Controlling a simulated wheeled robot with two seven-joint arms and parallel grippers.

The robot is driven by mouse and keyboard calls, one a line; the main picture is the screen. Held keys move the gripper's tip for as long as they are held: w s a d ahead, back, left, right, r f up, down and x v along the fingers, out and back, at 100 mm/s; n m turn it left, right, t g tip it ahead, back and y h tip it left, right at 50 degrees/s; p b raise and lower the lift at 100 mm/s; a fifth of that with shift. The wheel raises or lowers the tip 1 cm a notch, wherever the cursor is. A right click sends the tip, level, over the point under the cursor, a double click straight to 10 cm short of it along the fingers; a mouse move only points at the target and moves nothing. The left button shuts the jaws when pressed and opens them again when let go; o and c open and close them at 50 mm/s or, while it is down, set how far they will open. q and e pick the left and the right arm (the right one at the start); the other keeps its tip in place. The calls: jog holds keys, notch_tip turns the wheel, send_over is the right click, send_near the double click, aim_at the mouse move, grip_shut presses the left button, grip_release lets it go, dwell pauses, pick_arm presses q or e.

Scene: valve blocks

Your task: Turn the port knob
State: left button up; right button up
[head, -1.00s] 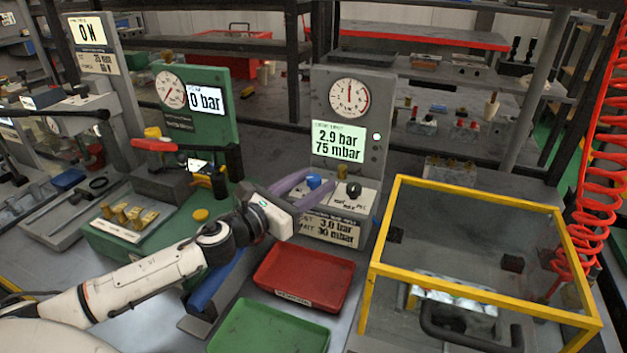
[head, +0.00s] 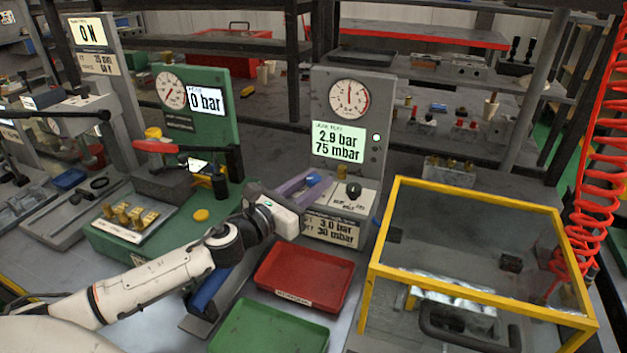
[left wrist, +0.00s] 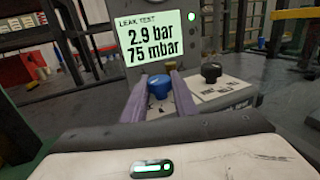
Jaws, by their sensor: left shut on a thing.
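The leak test stand (head: 385,100) is grey, with a round gauge and a screen reading 2.9 bar and 75 mbar. Its sloped panel carries a blue knob (head: 314,179) and, to the right, a black knob (head: 353,190). I cannot read which knob is labelled as the port. My left gripper (head: 312,181) reaches the panel from the left, its purple fingers shut on the blue knob. In the left wrist view the blue knob (left wrist: 158,88) sits between the two fingers, with the black knob (left wrist: 211,72) free to the right. My right gripper is not in view.
A red tray (head: 303,278) and a green tray (head: 268,328) lie in front of the stand. A yellow-framed clear guard box (head: 470,290) stands at right, near a coiled red hose (head: 596,150). A green valve station (head: 215,125) stands at left.

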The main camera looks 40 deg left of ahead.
pick_arm(q)
jog(key=n+y+p, duration=0.2)
jog(key=y, duration=0.1)
jog(key=shift+d+r, duration=0.1)
jog(key=shift+r, duration=0.2)
jog(key=shift+n+y+p, duration=0.65)
jog(key=shift+n+y, duration=0.15)
jog(key=shift+y, duration=0.4)
jog(key=n+g+y, duration=0.1)
jog(key=y, duration=0.1)
jog(key=n+y+p, duration=0.1)
jog(key=y, duration=0.1)
jog(key=shift+f+n+g, duration=0.15)
jog(key=shift+n+g, duration=0.15)
jog(key=shift+g, duration=0.1)
jog(key=shift+n+g+y, duration=0.4)
jog(key=shift+n+y, duration=0.1)
jog(key=shift+y, duration=0.2)
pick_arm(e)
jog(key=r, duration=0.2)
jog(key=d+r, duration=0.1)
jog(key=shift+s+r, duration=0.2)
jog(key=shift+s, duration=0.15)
pick_arm(q)
jog(key=o, duration=1.1)
jog(key=shift+c, duration=0.2)
